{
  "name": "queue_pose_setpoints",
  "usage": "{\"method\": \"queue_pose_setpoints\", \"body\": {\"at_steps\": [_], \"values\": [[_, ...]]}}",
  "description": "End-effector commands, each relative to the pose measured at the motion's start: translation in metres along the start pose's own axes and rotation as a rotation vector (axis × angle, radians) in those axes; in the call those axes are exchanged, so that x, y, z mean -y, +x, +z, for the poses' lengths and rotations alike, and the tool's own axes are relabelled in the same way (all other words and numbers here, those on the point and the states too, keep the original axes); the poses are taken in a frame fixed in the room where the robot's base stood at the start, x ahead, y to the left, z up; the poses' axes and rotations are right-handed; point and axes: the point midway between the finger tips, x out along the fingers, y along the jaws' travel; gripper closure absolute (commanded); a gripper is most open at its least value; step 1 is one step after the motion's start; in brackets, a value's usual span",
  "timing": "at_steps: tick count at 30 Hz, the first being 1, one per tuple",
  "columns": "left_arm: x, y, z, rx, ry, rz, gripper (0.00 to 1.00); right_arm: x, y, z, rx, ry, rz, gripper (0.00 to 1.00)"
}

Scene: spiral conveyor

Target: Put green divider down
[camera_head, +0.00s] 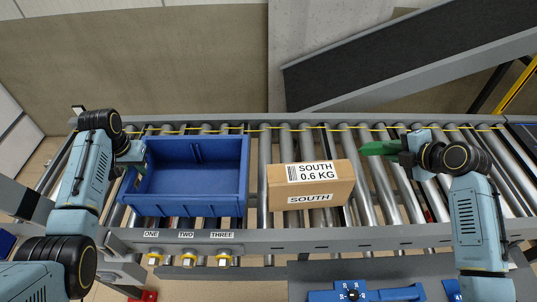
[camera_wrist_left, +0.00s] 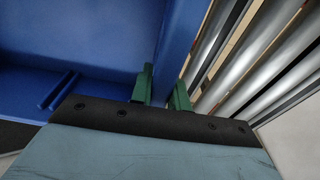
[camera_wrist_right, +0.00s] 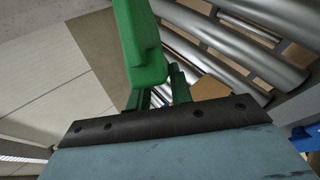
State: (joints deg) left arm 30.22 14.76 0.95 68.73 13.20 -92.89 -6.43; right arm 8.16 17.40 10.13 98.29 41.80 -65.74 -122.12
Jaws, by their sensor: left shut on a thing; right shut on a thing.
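The green divider (camera_head: 378,149) is at the right, above the conveyor rollers, to the right of the cardboard box. My right gripper (camera_head: 399,153) is shut on it; in the right wrist view the divider (camera_wrist_right: 140,42) rises from between the fingers (camera_wrist_right: 157,88). I cannot tell if the divider touches the rollers. My left gripper (camera_head: 139,160) is shut on the left wall of the blue bin (camera_head: 245,180). In the left wrist view its two green fingers (camera_wrist_left: 164,88) straddle the bin's wall (camera_wrist_left: 173,48). The bin stands on the rollers and looks empty.
A cardboard box (camera_head: 310,184) labelled SOUTH 0.6 KG sits on the roller conveyor (camera_head: 264,160) between bin and divider. A dark inclined belt (camera_head: 400,58) runs behind. Bare rollers lie right of the box.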

Motion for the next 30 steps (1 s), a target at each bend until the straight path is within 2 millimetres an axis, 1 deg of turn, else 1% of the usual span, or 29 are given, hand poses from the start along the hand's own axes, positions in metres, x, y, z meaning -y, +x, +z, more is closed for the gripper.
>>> {"method": "queue_pose_setpoints", "body": {"at_steps": [1,9,15,20,28,29,30], "values": [[0.0,-0.001,-0.001,-0.001,0.0,0.0,1.0,0.006,0.006,0.0,-0.002,0.005,0.0,1.0],[0.0,-0.001,-0.001,-0.001,0.0,0.0,1.0,0.036,0.031,-0.001,-0.001,0.005,0.0,1.0],[0.0,-0.001,-0.001,-0.001,0.0,0.0,1.0,0.051,0.043,0.0,-0.001,0.001,-0.001,1.0],[0.0,-0.001,-0.001,-0.002,0.0,0.0,1.0,0.056,0.048,0.0,0.0,0.001,0.0,1.0],[0.0,-0.001,-0.001,-0.002,0.0,0.0,1.0,0.057,0.048,0.0,0.001,0.001,0.001,1.0],[0.0,-0.001,-0.001,-0.002,0.0,0.0,1.0,0.057,0.048,0.0,0.0,0.001,0.0,0.77],[0.0,-0.001,-0.001,-0.002,0.0,0.0,1.0,0.057,0.048,0.0,0.0,0.001,0.0,0.72]]}}
